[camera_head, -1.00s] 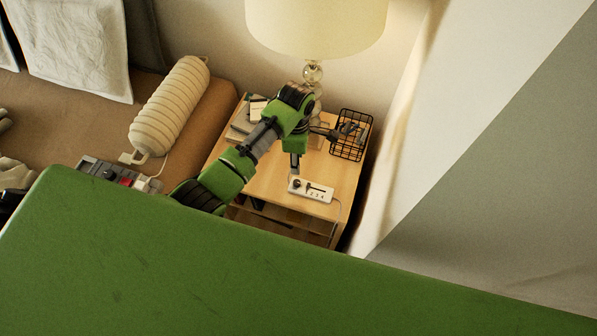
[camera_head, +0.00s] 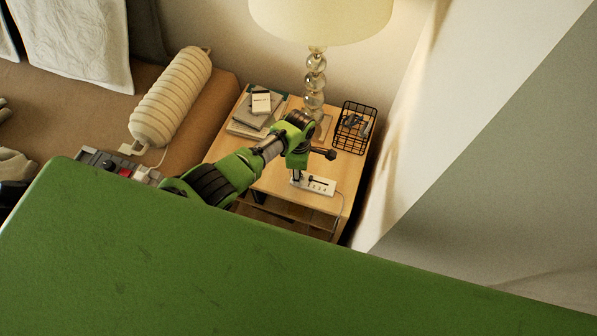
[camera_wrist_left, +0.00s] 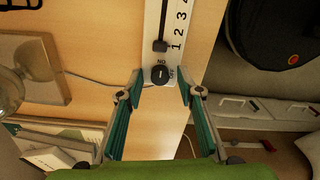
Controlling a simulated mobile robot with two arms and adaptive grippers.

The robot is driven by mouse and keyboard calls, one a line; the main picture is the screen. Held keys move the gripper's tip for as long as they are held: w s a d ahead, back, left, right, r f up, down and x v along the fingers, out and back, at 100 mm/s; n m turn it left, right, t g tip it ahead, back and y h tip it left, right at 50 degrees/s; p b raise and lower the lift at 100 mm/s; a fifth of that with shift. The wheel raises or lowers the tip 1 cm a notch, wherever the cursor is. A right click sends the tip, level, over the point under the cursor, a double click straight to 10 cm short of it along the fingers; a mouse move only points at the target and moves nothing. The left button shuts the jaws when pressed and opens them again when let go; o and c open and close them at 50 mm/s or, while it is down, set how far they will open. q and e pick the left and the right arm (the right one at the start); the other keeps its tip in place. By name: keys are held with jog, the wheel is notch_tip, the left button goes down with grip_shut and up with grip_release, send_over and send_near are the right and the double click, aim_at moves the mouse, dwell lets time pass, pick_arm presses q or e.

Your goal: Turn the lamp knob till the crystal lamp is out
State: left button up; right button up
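The crystal lamp (camera_head: 315,80) stands at the back of the nightstand, with stacked glass balls under a pale shade (camera_head: 322,15) that looks lit. A white control panel (camera_head: 319,186) lies near the nightstand's front edge. In the left wrist view the panel (camera_wrist_left: 153,30) has a slider beside numbers and a round black knob (camera_wrist_left: 160,75) with ON and OFF marks. My left gripper (camera_wrist_left: 160,94) is open, its fingertips apart on either side of the knob's end of the panel, with nothing held. In the head view this gripper (camera_head: 297,177) hides that end. My right gripper is not in view.
A black wire basket (camera_head: 352,128) stands at the nightstand's right side, and books (camera_head: 256,112) lie at its back left. A ribbed cream bolster (camera_head: 170,98) and a grey box with a red button (camera_head: 124,171) are on the left. A cord (camera_wrist_left: 95,82) runs across the wood.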

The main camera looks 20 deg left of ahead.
pick_arm(q)
grip_shut()
jog(key=shift+m, duration=0.3)
jog(key=shift+m+p, duration=0.4)
jog(key=shift+m, duration=0.5)
jog(key=m, duration=0.3)
jog(key=shift+m+p, duration=0.3)
jog(key=shift+p, duration=0.05)
jog(key=m, duration=0.6)
jog(key=shift+p, duration=0.3)
jog(key=m, duration=0.5)
jog(key=shift+m, duration=0.4)
